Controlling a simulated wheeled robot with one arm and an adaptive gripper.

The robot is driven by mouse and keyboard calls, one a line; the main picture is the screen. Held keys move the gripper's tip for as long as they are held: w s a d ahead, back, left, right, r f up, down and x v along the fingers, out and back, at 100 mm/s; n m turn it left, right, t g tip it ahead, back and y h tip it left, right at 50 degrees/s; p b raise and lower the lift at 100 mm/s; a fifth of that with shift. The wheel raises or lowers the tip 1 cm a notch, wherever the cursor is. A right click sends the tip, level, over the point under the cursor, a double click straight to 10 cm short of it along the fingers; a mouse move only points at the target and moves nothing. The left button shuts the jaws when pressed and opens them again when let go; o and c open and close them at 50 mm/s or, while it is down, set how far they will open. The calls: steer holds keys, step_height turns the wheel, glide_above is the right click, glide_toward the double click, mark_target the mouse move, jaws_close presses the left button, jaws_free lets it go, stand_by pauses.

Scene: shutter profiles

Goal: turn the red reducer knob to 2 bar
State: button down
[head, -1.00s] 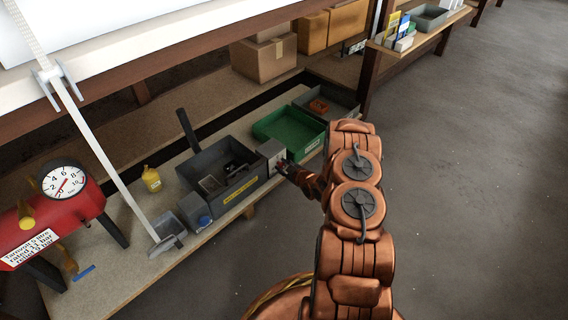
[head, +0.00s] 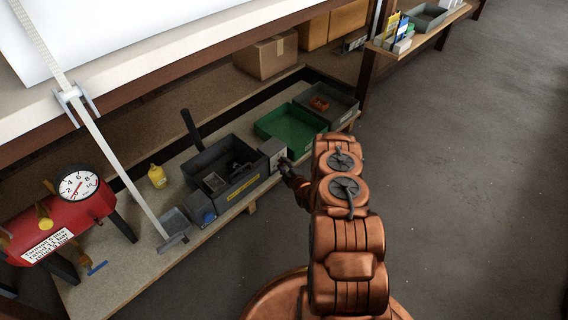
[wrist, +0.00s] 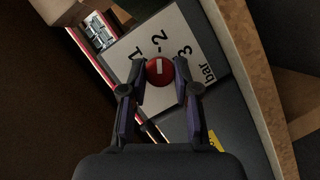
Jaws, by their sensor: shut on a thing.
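The red reducer knob (wrist: 160,71) sits on a pale scale plate (wrist: 188,30) marked 1, 2, 3 and bar, in the wrist view. The knob's white mark points up in the picture, roughly toward the 2. My gripper (wrist: 160,80) has one finger on each side of the knob and is shut on it. In the head view my gripper (head: 286,168) is at the front of the small grey reducer box (head: 271,150); the knob is hidden there.
A dark grey bin (head: 228,194) stands left of the reducer box and a green tray (head: 290,125) behind it. A red tank (head: 50,222) with a round gauge (head: 78,185) is at the far left. The floor on the right is clear.

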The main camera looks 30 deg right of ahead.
stand_by(0.4)
steer(key=c, duration=0.9)
jaws_free()
steer(key=shift+o, duration=0.2)
steer(key=v, duration=1.2)
